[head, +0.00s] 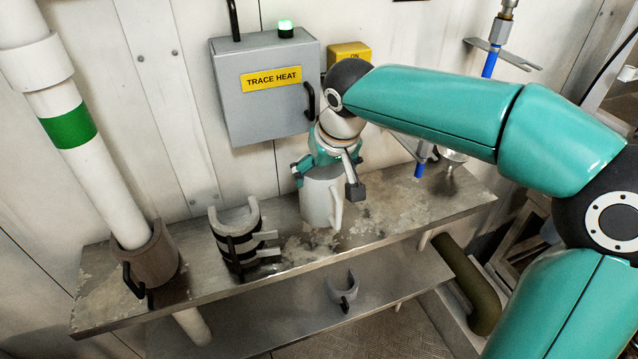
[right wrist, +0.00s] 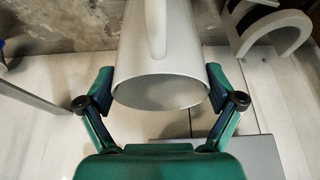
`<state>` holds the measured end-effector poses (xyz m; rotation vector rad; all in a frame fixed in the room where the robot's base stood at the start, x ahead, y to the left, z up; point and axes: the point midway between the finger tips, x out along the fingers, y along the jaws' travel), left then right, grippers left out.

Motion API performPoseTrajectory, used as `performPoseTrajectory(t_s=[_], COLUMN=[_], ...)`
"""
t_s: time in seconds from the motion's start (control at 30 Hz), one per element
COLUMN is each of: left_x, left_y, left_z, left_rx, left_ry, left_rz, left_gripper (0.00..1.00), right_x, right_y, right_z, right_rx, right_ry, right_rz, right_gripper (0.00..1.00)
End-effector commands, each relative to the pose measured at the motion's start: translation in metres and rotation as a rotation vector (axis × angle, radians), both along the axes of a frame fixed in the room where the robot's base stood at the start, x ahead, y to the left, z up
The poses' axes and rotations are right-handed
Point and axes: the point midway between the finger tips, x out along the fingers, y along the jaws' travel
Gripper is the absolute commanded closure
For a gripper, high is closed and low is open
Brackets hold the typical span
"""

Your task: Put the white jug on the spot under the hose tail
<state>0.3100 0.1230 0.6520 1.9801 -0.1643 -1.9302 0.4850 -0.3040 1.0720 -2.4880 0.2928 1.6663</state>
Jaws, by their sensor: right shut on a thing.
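The white jug (head: 318,203) is roughly upright, with its handle on the right, above the stained upper metal shelf. I cannot tell whether its base touches the shelf. My right gripper (head: 328,180) is shut on the jug, with a finger on each side of its upper part. In the right wrist view the jug (right wrist: 160,55) sits between the fingers of the right gripper (right wrist: 160,80). A blue hose end (head: 420,165) hangs to the right of the jug, partly behind my arm. The spot under it is not clearly visible. My left gripper is out of view.
A grey trace heat box (head: 268,105) hangs on the wall behind the jug. A grey-and-black half-round clamp (head: 236,245) and a white pipe (head: 100,165) stand left on the upper shelf (head: 400,205). A smaller clamp (head: 342,292) sits on the lower shelf.

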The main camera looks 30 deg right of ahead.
Motion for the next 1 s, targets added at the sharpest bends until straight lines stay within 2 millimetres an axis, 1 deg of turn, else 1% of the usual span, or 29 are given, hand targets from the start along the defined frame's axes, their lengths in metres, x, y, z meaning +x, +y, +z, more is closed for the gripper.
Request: performPoseTrajectory(t_s=[0.03,0.1,0.2,0.47,0.6,0.67,0.7,0.73,1.0], left_x=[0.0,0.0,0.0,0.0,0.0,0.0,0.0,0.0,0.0], left_y=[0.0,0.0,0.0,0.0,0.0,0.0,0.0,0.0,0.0], left_z=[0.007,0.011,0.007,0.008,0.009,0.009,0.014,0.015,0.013], left_rx=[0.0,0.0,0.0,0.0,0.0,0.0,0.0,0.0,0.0], left_ry=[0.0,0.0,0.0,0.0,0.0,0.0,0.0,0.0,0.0], left_rz=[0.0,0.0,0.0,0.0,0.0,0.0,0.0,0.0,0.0], left_gripper=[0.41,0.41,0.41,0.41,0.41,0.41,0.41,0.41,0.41], right_x=[0.012,0.024,0.022,0.021,0.021,0.021,0.023,0.024,0.025], right_y=[-0.003,-0.006,-0.005,-0.006,-0.005,-0.006,-0.006,-0.006,-0.006], right_z=[0.003,0.002,-0.017,-0.038,-0.058,-0.065,-0.065,-0.067,-0.07], right_rx=[0.0,0.0,0.0,0.0,0.0,0.0,0.0,0.001,0.0], right_ry=[0.002,0.002,0.003,0.002,0.004,0.002,0.003,0.002,-0.001], right_rz=[-0.001,0.0,0.001,0.0,0.0,0.0,-0.001,-0.001,-0.001], right_gripper=[0.65,0.65,0.65,0.65,0.65,0.65,0.65,0.65,0.65])
